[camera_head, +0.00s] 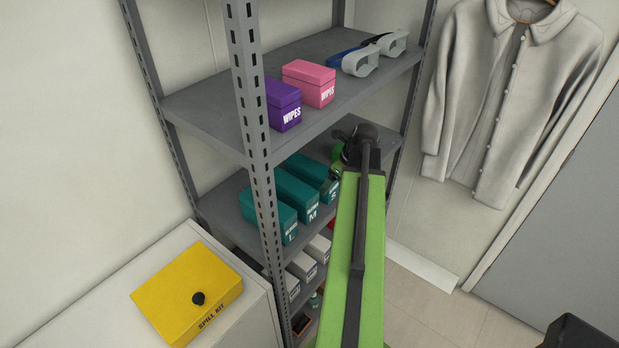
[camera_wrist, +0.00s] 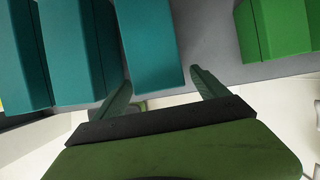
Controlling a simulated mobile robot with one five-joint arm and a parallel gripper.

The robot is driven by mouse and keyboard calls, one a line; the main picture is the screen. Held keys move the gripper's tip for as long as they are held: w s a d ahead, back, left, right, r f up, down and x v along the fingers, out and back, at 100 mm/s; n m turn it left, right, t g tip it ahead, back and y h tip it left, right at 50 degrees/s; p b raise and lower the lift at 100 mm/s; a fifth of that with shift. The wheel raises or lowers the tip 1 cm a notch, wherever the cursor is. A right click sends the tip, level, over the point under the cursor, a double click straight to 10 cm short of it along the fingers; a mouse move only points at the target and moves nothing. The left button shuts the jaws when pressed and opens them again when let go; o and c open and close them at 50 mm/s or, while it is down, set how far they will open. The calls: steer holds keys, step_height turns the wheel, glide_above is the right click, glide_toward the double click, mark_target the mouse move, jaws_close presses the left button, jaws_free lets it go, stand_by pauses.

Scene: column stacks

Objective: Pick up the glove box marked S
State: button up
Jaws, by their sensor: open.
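Three teal glove boxes stand in a row on the middle shelf. The box marked S (camera_head: 313,174) is the right one, beside the box marked M (camera_head: 299,191) and the box marked L (camera_head: 262,212). My gripper (camera_head: 337,163) is at the right end of the row, partly hidden by my arm. In the wrist view my open gripper (camera_wrist: 161,80) has one finger on each side of the near end of a teal box, which appears to be the S box (camera_wrist: 150,45). Its label does not show there. I cannot tell whether the fingers touch it.
A green box (camera_wrist: 280,28) stands to the right. A second teal box (camera_wrist: 85,55) stands close on the left. The upper shelf (camera_head: 205,105) holds purple and pink wipes boxes and goggles. A perforated rack post (camera_head: 252,100) stands in front. A yellow spill kit (camera_head: 185,290) lies on a white cabinet.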

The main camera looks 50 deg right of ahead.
mark_target(323, 171)
steer(key=w, duration=0.5)
steer(key=shift+a, duration=0.3)
steer(key=w, duration=0.2)
steer(key=w+f+b, duration=0.1)
steer(key=w, duration=0.1)
steer(key=shift+a+f, duration=0.1)
steer(key=shift+a, duration=0.15)
steer(key=shift+f, duration=0.15)
jaws_close()
